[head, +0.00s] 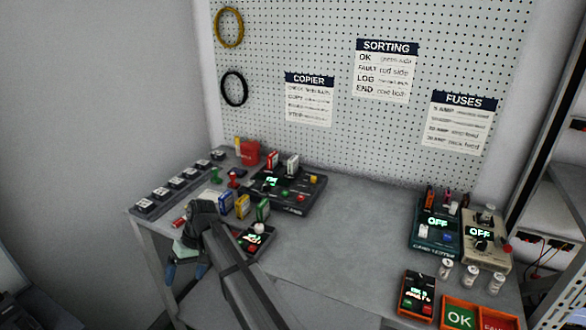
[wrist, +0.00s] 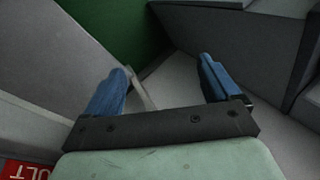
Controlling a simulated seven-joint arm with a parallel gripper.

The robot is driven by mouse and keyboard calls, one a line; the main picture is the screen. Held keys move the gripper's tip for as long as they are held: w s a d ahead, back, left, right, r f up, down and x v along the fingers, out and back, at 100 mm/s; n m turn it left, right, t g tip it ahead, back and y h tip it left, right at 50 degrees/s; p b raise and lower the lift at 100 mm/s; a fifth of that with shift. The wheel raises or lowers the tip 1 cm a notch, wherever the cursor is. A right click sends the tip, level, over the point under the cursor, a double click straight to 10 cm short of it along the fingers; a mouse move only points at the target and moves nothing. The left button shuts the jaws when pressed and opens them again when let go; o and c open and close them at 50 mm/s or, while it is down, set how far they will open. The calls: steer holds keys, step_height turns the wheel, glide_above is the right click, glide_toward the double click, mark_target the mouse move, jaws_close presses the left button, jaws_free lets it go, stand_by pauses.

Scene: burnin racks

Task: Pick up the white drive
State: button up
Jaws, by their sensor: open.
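The white drive (head: 292,163) stands upright in the dark copier dock (head: 300,200) toward the back of the bench, just right of a red drive (head: 272,160). My gripper (head: 186,272) hangs at the bench's left front, well in front of and left of the white drive. Its two blue fingers are apart with nothing between them. In the wrist view the gripper (wrist: 163,66) also shows open and empty over grey surfaces, and the white drive cannot be made out there.
Blue (head: 226,204), yellow (head: 242,206) and green (head: 262,210) drives stand in front of the dock, near my arm. A red container (head: 250,153) stands behind it. Testers (head: 436,232) and glass jars (head: 471,275) are at the right. The middle of the bench is clear.

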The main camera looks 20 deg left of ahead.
steer(key=w+d+r+n+y, duration=0.15)
steer(key=w+d+r, duration=0.3)
steer(key=r, duration=0.65)
steer(key=w+d+r+n, duration=0.3)
steer(key=w+d+r, duration=0.15)
steer(key=r, duration=0.65)
steer(key=w+r+t, duration=0.1)
steer(key=w+r, duration=0.2)
steer(key=w, duration=0.6)
steer(key=t, duration=0.4)
glide_above(293, 158)
steer(key=d, duration=0.2)
steer(key=shift+y, duration=0.35)
steer(key=f, duration=0.6)
steer(key=shift+s, duration=0.25)
steer(key=shift+w+x, duration=0.1)
steer(key=shift+x, duration=1.4)
steer(key=shift+w+x, duration=0.15)
steer(key=shift+x, duration=1.4)
steer(key=shift+d, duration=0.1)
